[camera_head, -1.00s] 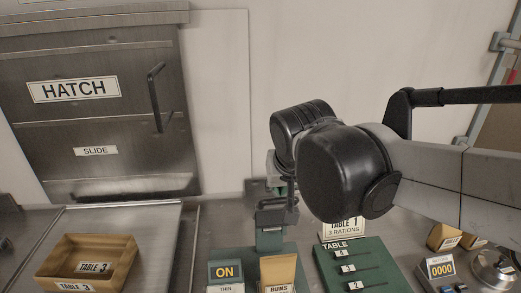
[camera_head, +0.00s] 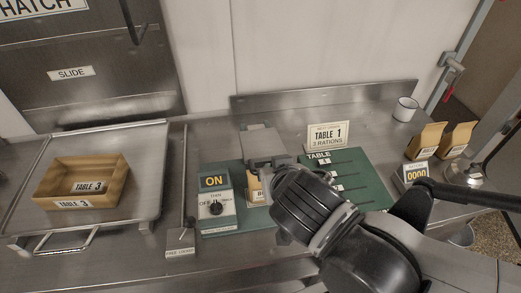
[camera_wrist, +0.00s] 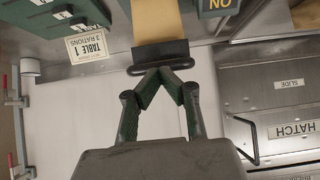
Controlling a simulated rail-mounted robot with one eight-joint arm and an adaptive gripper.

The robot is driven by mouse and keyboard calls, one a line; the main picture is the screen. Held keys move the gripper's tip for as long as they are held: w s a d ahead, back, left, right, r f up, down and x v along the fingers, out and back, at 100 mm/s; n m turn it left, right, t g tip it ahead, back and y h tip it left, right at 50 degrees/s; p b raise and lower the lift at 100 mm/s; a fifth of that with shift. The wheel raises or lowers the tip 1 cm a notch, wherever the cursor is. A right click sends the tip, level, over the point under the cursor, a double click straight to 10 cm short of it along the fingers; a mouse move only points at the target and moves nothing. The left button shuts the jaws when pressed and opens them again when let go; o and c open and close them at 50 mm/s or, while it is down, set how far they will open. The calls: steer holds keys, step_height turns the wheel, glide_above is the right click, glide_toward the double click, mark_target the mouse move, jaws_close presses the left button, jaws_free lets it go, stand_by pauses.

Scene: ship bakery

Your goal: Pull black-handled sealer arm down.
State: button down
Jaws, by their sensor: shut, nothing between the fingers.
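The sealer (camera_head: 263,142) stands at the back of the counter in the head view, with a grey top above a tan bag (camera_head: 254,188). In the wrist view the black sealer bar and handle (camera_wrist: 160,52) lie across the end of the tan bag (camera_wrist: 157,20). My gripper (camera_wrist: 165,72) is shut and empty, its green fingertips right at the black handle. I cannot tell whether they touch it. In the head view my wrist covers the fingertips, the handle and part of the bag.
Left of the sealer is an ON control box (camera_head: 216,207) with a black knob. A green TABLE panel (camera_head: 362,180) with sliders and a TABLE 1 card (camera_head: 327,135) are on the right. A TABLE 3 box (camera_head: 117,180) sits on a tray at left. A white mug (camera_head: 405,108) stands back right.

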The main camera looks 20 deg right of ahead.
step_height(320, 180, down, 6)
steer(key=s+b, duration=0.2)
steer(key=b, duration=0.1)
steer(key=shift+a+r, duration=0.1)
steer(key=shift+r, duration=0.05)
stand_by(0.5)
step_height(320, 180, up, 10)
stand_by(0.8)
